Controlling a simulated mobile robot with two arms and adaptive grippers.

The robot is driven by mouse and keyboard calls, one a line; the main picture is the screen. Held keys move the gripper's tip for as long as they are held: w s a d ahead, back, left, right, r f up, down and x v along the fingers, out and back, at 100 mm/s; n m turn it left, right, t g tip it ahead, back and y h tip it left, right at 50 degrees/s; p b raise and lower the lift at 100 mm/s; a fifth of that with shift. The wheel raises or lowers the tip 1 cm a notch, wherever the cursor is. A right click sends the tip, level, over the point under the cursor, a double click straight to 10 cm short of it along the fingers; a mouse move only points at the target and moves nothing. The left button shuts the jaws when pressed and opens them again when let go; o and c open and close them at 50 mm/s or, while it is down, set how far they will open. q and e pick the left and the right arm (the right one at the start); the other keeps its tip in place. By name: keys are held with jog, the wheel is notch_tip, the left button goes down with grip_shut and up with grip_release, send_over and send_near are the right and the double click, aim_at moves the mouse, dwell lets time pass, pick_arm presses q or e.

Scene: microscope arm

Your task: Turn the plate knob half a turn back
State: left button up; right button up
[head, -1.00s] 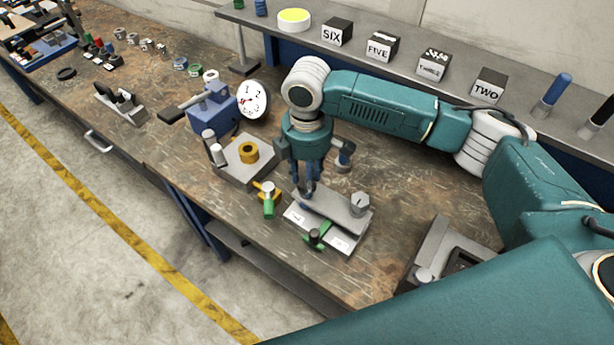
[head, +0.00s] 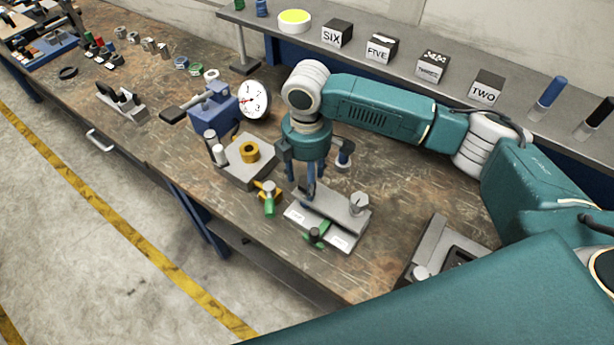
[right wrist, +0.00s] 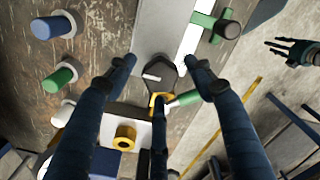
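The grey plate fixture (head: 328,205) lies near the front of the bench, with a white labelled strip along its front side. My right gripper (head: 309,186) points down over the plate's left end. In the right wrist view a dark knob with a white pointer mark (right wrist: 160,74) sits at the plate's end. The right gripper's fingers (right wrist: 160,82) stand apart around this knob, and I see no clear contact. My left gripper (right wrist: 295,49) shows small at the right wrist view's edge, over the floor, fingers apart.
A green cross-shaped handle (head: 316,237) is at the fixture's front and a grey post (head: 359,202) at its right end. A green-handled yellow clamp (head: 269,198) is close on the left. A block with a brass ring (head: 249,153) and a dial gauge (head: 255,99) stand behind.

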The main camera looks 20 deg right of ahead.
notch_tip(320, 180, up, 12)
dwell(0.6)
dwell(0.5)
